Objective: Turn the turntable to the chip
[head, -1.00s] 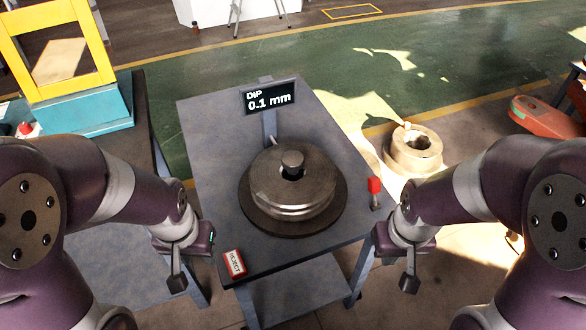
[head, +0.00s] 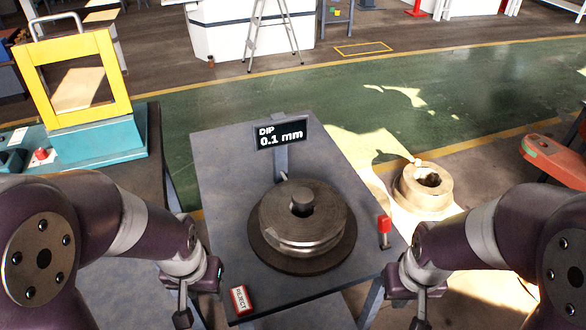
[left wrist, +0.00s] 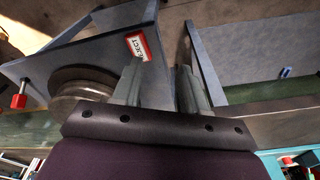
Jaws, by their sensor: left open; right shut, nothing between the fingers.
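The turntable (head: 268,262) is a dark round plate on the grey table. A grooved steel roller (head: 300,228) sits on it with a short post in its bore. I cannot make out a chip on the roller. The display (head: 281,134) behind it reads "DIP 0.1 mm". My left gripper (head: 183,318) is open and empty at the table's front left, apart from the turntable. In the left wrist view its spread fingers (left wrist: 157,85) show with the roller (left wrist: 85,82) to their left. My right gripper (head: 418,323) is shut and empty beyond the table's front right.
A red-and-white REJECT block (head: 240,299) lies at the table's front left corner. A red-topped post (head: 384,230) stands at the right edge. A pale ring-shaped part (head: 424,190) is beyond the table. A yellow-framed machine (head: 80,85) stands at left.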

